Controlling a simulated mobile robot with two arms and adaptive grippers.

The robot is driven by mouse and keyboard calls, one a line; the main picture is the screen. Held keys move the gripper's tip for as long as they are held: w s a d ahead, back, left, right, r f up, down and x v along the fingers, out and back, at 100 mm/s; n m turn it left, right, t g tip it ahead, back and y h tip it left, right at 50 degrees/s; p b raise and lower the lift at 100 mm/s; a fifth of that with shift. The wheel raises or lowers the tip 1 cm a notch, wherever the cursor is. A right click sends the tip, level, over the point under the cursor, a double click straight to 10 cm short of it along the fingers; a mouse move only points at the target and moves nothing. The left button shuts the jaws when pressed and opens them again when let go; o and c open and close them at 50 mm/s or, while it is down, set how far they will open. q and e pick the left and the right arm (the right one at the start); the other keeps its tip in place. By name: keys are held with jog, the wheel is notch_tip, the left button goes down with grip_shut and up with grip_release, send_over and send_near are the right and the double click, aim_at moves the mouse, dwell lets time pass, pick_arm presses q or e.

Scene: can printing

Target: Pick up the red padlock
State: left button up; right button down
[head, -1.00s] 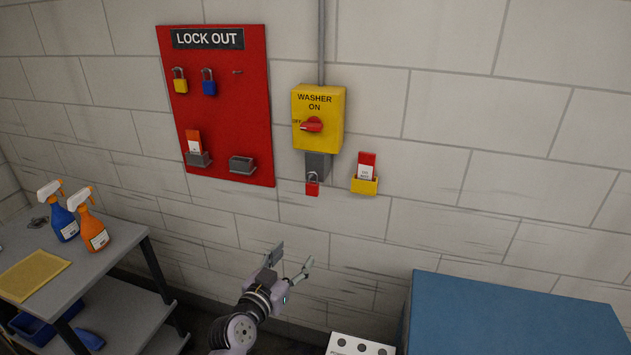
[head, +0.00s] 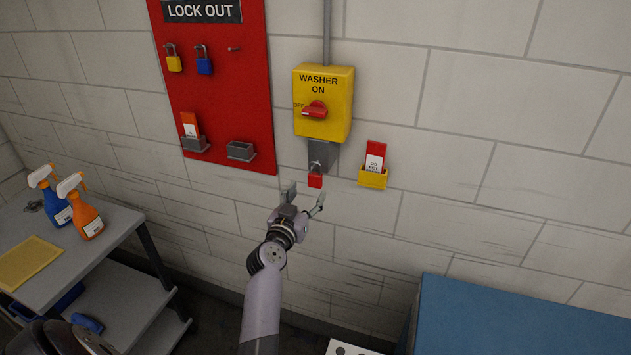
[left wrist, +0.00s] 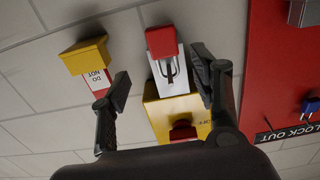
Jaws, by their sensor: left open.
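The red padlock (head: 315,181) hangs by its shackle from the grey plate (head: 323,152) under the yellow washer switch box (head: 323,103). My left gripper (head: 304,194) is open and empty, just below the padlock and reaching up toward the wall. In the left wrist view, which is turned upside down, the red padlock (left wrist: 161,41) shows beyond and between the spread fingers of the left gripper (left wrist: 164,92). The fingers appear apart from it. My right gripper does not show.
A yellow holder (head: 372,179) with a red tag is on the wall just right of the padlock. The red lockout board (head: 215,110) is to the left, with yellow and blue padlocks. A grey table (head: 105,235) with spray bottles stands left, a blue surface (head: 520,320) lower right.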

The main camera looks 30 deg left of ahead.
aim_at(314, 176)
pick_arm(q)
jog(key=shift+x, duration=1.25)
jog(key=x, duration=0.3)
jog(key=b+x, duration=0.1)
jog(key=shift+w+a+r, duration=0.2)
jog(key=shift+a+r, duration=0.1)
jog(key=shift+a, duration=0.1)
jog(key=shift+w, duration=0.35)
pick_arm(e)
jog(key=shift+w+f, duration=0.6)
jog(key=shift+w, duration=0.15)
pick_arm(q)
jog(key=shift+s+r, duration=0.1)
jog(key=shift+c, duration=0.7)
jog(key=c, duration=1.1)
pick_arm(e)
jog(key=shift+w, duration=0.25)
pick_arm(q)
jog(key=shift+c, duration=0.2)
